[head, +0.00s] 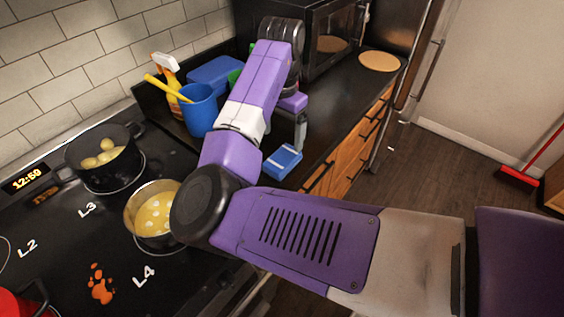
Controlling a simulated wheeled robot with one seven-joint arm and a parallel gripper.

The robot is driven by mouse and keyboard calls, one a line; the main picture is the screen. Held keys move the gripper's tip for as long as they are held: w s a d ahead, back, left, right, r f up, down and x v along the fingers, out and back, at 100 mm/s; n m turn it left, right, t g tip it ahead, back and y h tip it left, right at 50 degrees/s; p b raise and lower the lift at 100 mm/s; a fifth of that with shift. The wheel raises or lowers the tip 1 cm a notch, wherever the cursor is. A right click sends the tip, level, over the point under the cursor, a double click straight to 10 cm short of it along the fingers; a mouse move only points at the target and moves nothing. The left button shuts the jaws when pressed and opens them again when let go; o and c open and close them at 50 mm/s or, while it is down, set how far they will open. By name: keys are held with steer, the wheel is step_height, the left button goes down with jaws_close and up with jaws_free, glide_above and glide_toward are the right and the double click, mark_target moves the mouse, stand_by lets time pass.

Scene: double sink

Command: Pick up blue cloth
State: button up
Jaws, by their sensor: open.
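A blue cloth (282,161), folded into a small rectangle with a pale patch, lies on the dark countertop right of the stove, near the counter's front edge. My gripper (300,132) points down just behind the cloth and slightly to its right in the head view. It is open, and nothing shows between its fingers.
A blue cup (199,112) with a yellow-handled utensil, an orange spray bottle (170,80) and a blue container (213,72) stand left of my forearm. A microwave (330,42) and round board (379,61) are behind. Pots (103,160) occupy the stove. Counter right of the gripper is clear.

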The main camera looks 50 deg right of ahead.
mark_target(283, 157)
steer(key=shift+s+a+f+p, duration=0.2)
steer(key=shift+f+p, duration=0.25)
steer(key=shift+f, duration=1.4)
steer(key=shift+s+a+f+p, duration=0.15)
steer(key=shift+f+p, duration=0.25)
steer(key=shift+f, duration=1.45)
steer(key=shift+d, duration=0.1)
steer(key=shift+c, duration=0.3)
steer(key=c, duration=1.5)
steer(key=shift+c, duration=0.3)
steer(key=shift+r, duration=0.1)
step_height(283, 157, up, 20)
steer(key=b, duration=0.1)
